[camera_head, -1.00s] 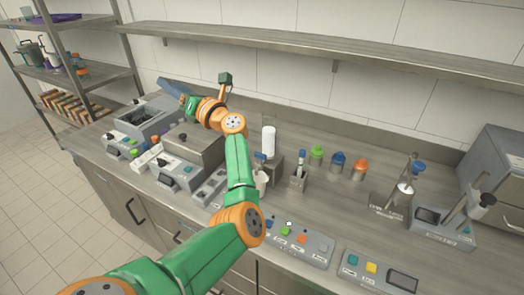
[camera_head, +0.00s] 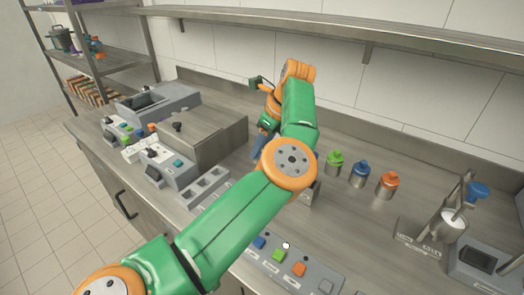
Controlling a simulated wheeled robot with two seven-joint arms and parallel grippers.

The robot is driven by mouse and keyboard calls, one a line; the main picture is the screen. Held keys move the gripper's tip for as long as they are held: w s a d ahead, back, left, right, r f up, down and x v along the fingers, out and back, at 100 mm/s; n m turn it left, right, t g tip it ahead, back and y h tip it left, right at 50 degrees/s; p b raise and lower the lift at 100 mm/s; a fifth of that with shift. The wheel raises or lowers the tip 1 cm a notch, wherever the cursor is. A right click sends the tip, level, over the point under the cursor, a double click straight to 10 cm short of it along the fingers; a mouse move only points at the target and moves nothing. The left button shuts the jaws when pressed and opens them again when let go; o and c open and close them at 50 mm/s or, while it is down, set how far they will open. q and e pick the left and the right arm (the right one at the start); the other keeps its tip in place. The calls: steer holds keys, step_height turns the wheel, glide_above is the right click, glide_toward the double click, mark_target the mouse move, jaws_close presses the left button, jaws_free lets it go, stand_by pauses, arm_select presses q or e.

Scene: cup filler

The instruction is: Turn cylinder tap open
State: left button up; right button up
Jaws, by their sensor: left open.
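My left gripper (camera_head: 259,148) points down above the middle of the counter, behind my green and orange arm. Its blue fingers show only in part; it is open, and I see nothing held in it. The cylinder tap is not visible now. My forearm and elbow cover the part of the counter where a white upright cylinder stood earlier. A small grey stand (camera_head: 311,192) shows partly at the right edge of my elbow. Whether the fingers touch anything is hidden. My right gripper is not in view.
Green (camera_head: 335,162), blue (camera_head: 359,174) and orange-capped (camera_head: 388,184) containers stand right of my arm. A large grey box (camera_head: 205,135) is to the left. A button panel (camera_head: 290,270) lies in front. A shelf (camera_head: 330,32) runs along the wall. Bare counter shows right of centre.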

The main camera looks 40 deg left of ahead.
arm_select(q)
steer(key=shift+w+a+f, duration=0.2)
steer(key=shift+w+f, duration=0.05)
steer(key=shift+f, duration=0.3)
steer(key=shift+w+a+f, duration=0.15)
steer(key=shift+w+f, duration=0.05)
steer(key=shift+f, duration=0.3)
steer(key=shift+s+r, duration=0.15)
steer(key=shift+c, duration=0.9)
steer(key=c, duration=0.4)
jaws_close()
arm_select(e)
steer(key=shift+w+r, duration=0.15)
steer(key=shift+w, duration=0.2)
